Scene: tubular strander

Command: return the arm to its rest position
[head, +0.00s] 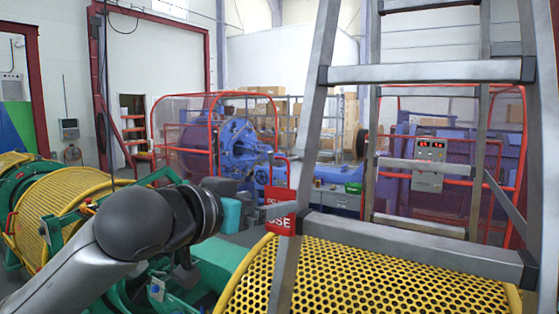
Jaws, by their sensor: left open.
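My left arm comes in from the lower left, and its gripper (228,203) is at the left of the middle of the head view. The gripper is open, and I see nothing held in it. It is seen from behind, so its fingertips are partly hidden by the wrist. It appears in front of the blue machine and left of the ladder; I cannot tell how far it is from them. My right gripper is not in view.
A grey metal ladder (425,73) stands close on the right. Yellow perforated guards (360,285) lie below it, with another yellow drum (65,205) at the left. A blue machine (235,145) with a red-framed guard stands behind. A control box (427,150) shows through the ladder.

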